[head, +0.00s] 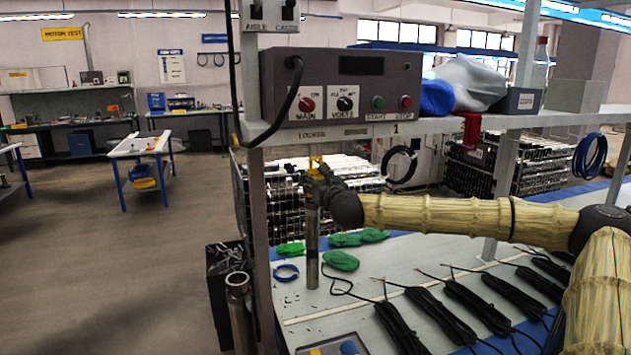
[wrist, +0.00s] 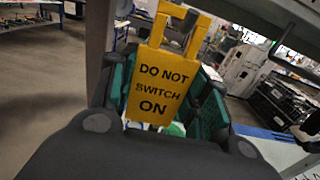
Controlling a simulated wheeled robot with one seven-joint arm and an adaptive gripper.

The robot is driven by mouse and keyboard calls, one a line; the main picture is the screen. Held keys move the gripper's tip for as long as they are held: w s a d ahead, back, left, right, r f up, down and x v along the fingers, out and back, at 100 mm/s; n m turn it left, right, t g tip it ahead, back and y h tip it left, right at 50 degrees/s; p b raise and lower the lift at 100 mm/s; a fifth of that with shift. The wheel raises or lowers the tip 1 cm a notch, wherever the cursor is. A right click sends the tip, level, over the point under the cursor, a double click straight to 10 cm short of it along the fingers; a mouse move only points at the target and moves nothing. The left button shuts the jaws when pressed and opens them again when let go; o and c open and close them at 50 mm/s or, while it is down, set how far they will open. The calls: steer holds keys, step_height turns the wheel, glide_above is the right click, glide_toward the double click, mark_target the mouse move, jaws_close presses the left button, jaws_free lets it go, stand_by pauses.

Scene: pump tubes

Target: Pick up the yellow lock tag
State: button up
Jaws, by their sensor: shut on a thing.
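The yellow lock tag (wrist: 158,88) reads "DO NOT SWITCH ON" and fills the middle of the wrist view, with its hook-shaped top upward. My gripper (wrist: 158,98) is shut on it, with a dark green finger pad on each side. In the head view, my gripper (head: 320,178) is just below the front edge of the shelf, and a small yellow part of the tag (head: 315,161) shows above it. I cannot tell whether the hook touches anything.
The shelf (head: 420,127) carries a grey control box (head: 340,88) just above my gripper. A vertical metal tube (head: 312,245) stands below it. Green bundles (head: 341,261) and black coiled cables (head: 402,326) lie on the bench. Open floor (head: 120,270) is to the left.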

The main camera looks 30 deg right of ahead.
steer(key=shift+r, duration=0.15)
steer(key=shift+r+b, duration=0.5)
steer(key=shift+b, duration=0.05)
steer(key=b+v, duration=0.4)
steer(key=v, duration=1.4)
steer(key=shift+a+r, duration=0.1)
steer(key=shift+r, duration=0.05)
